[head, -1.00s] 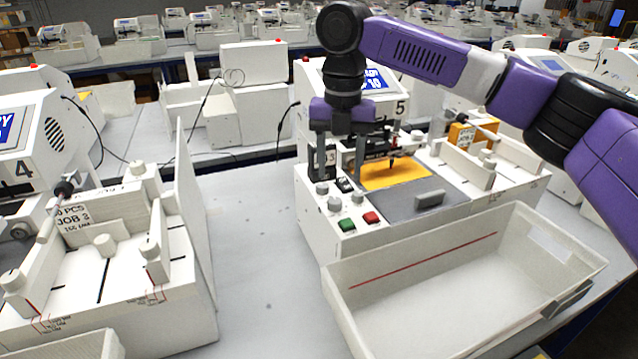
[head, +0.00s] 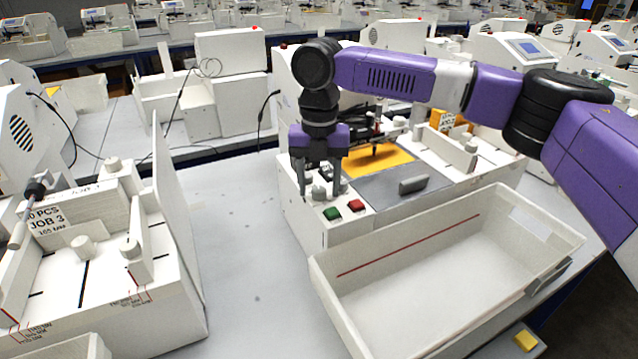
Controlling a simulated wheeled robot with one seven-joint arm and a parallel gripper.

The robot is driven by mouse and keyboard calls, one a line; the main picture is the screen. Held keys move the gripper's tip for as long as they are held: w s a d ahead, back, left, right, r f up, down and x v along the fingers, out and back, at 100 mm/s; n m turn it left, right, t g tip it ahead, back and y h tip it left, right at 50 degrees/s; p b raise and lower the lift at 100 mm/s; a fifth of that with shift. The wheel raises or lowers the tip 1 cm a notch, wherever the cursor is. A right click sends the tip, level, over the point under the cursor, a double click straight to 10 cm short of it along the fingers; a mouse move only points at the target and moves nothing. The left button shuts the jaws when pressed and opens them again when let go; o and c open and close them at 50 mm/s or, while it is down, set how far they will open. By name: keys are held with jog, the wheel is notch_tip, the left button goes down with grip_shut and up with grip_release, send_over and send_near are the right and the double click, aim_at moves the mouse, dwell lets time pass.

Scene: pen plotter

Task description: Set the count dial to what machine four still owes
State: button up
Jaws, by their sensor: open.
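My gripper (head: 321,190) is open and points down over the front left corner of the right machine's white control panel (head: 300,217). Its fingers are close around or just in front of small grey knobs; I cannot tell whether they touch. One grey knob (head: 319,193) shows between the fingers, just behind the green button (head: 332,214) and red button (head: 356,206). The gripper hides the rest of the panel and any dial marks. A job card (head: 47,222) on the left machine reads "0 PCS, JOB 3", its left edge cut off. No machine number is readable now.
A large white bin (head: 375,258) with a red line stands in front of the right machine. A yellow sheet (head: 388,158) and a grey block (head: 412,185) lie on that machine. A tall white panel (head: 176,215) edges the left machine. The tabletop (head: 243,215) between them is clear.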

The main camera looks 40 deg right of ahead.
jog(key=shift+c, duration=0.2)
grip_shut()
jog(key=shift+p, duration=0.35)
jog(key=m+p, duration=0.1)
jog(key=p, duration=0.1)
jog(key=m+p, duration=0.2)
jog(key=shift+r+m, duration=0.2)
jog(key=shift+m, duration=0.1)
jog(key=shift+f+m+p, duration=0.15)
jog(key=shift+m+p, duration=1.95)
jog(key=shift+m, duration=0.5)
